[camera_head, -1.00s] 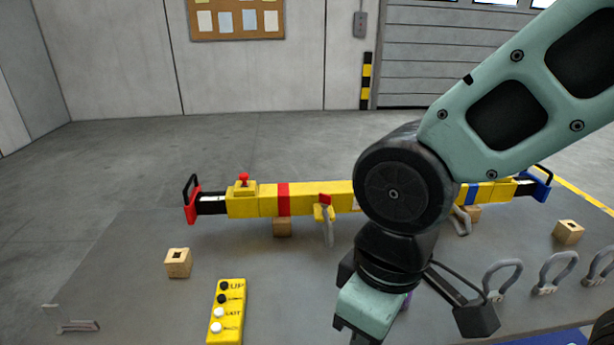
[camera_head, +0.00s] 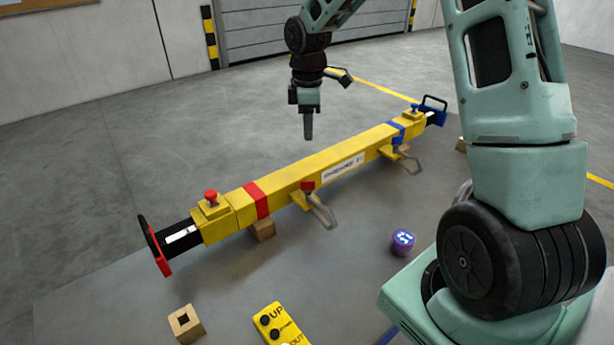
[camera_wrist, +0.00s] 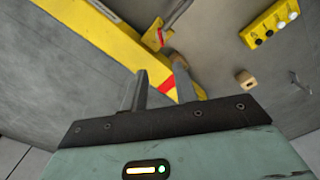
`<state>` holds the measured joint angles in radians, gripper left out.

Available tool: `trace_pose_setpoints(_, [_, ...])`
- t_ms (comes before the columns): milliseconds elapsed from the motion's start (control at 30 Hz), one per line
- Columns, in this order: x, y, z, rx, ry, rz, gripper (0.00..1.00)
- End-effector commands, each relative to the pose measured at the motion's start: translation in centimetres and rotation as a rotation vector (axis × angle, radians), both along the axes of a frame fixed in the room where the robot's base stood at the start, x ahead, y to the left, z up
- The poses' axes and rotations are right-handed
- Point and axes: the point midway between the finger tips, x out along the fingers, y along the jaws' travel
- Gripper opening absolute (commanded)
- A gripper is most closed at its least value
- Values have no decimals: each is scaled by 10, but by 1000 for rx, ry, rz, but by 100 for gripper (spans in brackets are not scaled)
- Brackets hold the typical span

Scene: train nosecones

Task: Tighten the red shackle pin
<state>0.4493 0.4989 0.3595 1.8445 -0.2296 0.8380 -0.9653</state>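The red shackle pin (camera_head: 308,186) shows as a small red head on the near side of the yellow beam (camera_head: 330,170), with a grey shackle (camera_head: 321,212) hanging from it. My gripper (camera_head: 308,138) is in the air above the beam's far side, pointing down and apart from the pin. In the wrist view my gripper (camera_wrist: 159,68) has its two fingers apart with nothing held between them. The beam's red band (camera_wrist: 166,86) shows in the gap behind them. The grey shackle (camera_wrist: 178,14) is beyond the fingertips, with a bit of red by its mount.
A blue-marked shackle (camera_head: 407,157) hangs farther right on the beam. A red knob (camera_head: 210,196) tops the left end. The air around my gripper is clear.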

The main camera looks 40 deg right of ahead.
Motion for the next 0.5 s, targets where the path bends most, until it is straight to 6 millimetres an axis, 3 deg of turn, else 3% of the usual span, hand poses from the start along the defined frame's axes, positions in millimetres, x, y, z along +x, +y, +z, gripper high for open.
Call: trace_pose_setpoints(500, [-2, 3, -100, 2, 7, 1, 29])
